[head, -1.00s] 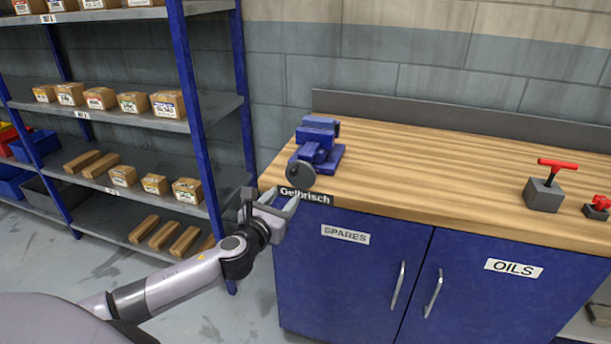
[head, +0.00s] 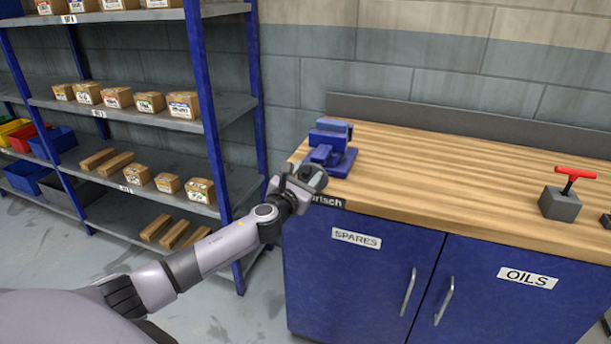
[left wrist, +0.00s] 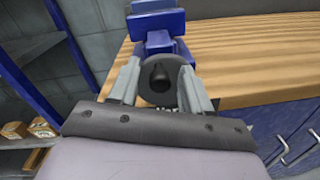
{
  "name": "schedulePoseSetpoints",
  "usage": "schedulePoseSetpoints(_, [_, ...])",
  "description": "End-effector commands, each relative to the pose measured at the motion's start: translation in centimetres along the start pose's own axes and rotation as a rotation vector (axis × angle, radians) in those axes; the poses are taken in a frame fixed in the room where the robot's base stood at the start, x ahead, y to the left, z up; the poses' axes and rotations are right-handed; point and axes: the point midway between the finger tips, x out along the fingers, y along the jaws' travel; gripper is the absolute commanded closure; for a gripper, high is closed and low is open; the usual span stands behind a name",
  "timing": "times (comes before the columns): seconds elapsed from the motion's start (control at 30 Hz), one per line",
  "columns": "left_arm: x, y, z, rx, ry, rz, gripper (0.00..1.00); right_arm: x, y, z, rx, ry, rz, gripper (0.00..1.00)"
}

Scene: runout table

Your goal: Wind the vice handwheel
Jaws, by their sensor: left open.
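The blue vice (head: 331,146) stands at the left front corner of the wooden bench top. Its dark round handwheel (head: 316,178) faces the front edge and is partly hidden by my gripper in the head view. In the left wrist view the handwheel (left wrist: 160,78) lies between my fingers, with a dark knob at its middle and the vice (left wrist: 158,32) behind it. My left gripper (head: 306,178) is open, with one finger on each side of the wheel. Whether the fingers touch the rim I cannot tell. My right gripper is out of view.
The bench top (head: 450,170) is clear between the vice and a grey block with a red T-handle (head: 562,197). Blue cupboard doors (head: 370,270) are below. A blue-framed shelf rack (head: 215,110) with boxes stands close to my left arm.

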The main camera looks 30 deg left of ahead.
Motion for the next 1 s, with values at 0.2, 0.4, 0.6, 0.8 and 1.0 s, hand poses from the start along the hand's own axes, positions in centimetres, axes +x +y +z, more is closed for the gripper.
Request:
schedulePoseSetpoints(0.2, [0.15,-0.01,0.06,0.0,-0.001,0.0,0.52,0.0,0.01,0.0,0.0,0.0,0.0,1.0])
schedulePoseSetpoints(0.4, [0.13,0.0,0.05,0.0,-0.001,0.0,0.91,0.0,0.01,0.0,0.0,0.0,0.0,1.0])
schedulePoseSetpoints(0.6, [0.11,-0.01,0.02,-0.001,-0.001,-0.001,1.0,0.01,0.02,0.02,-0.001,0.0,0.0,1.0])
schedulePoseSetpoints(0.8, [0.1,0.06,-0.14,-0.035,-0.002,0.0,1.0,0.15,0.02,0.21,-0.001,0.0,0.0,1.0])
schedulePoseSetpoints(1.0, [0.08,0.29,-0.47,-0.138,-0.008,0.002,1.0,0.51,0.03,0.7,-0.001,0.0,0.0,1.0])
